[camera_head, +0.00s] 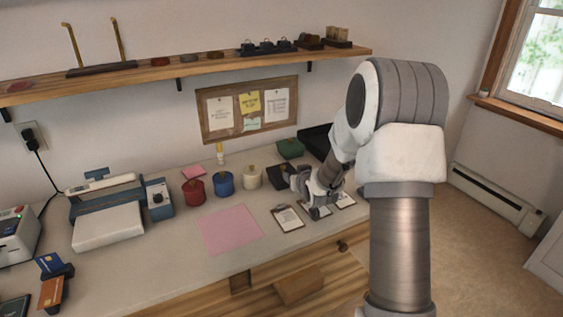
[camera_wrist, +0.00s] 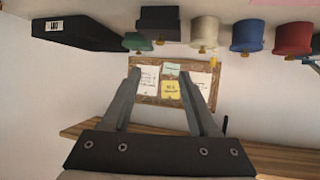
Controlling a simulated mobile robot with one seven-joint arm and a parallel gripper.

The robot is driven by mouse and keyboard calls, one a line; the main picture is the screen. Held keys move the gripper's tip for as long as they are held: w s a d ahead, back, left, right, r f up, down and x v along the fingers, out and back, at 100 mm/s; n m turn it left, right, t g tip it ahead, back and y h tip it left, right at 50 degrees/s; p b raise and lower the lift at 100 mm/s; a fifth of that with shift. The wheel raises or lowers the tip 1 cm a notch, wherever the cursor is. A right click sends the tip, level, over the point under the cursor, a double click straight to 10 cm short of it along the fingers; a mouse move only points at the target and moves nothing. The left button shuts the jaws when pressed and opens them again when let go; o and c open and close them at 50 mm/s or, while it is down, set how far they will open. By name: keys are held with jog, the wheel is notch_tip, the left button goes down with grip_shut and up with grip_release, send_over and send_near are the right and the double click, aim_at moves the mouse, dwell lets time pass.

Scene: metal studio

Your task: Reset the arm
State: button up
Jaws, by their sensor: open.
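My gripper (camera_wrist: 161,76) is open, its two grey fingers apart with nothing between them. In the head view my gripper (camera_head: 305,184) is over the right part of the worktop (camera_head: 165,253), close to the dark box and the cards, partly hidden by my wrist. The wrist view is upside down and shows the pinboard (camera_wrist: 147,98) beyond the fingers. My arm reaches in from the right.
Red (camera_head: 195,191), blue (camera_head: 224,184) and cream (camera_head: 251,177) pots stand left of my gripper. A clipboard (camera_head: 287,218) lies in front. A pink sheet (camera_head: 230,229) lies mid-worktop. A wall shelf (camera_head: 150,83) runs above. A black tray (camera_head: 316,139) sits behind.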

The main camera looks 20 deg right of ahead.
jog(key=s+a+r+g+p, duration=0.3)
jog(key=s+a+r+p, duration=0.15)
jog(key=s+r, duration=1.05)
jog(key=s+a+r+g+p, duration=0.1)
jog(key=s+a+r, duration=0.1)
jog(key=s, duration=0.5)
jog(key=s+a+r+g+p, duration=0.1)
jog(key=s+a+r, duration=0.1)
jog(key=s, duration=0.6)
jog(key=s+a+r+g+p, duration=0.1)
jog(key=s+r, duration=0.3)
jog(key=s, duration=0.4)
jog(key=shift+s+a+n+g, duration=0.2)
jog(key=shift+a+n+g, duration=0.1)
jog(key=shift+a+g, duration=0.15)
jog(key=shift+s+f+y, duration=0.1)
jog(key=shift+s+y, duration=0.2)
jog(key=shift+s, duration=0.25)
jog(key=shift+c, duration=0.8)
jog(key=shift+a, duration=0.2)
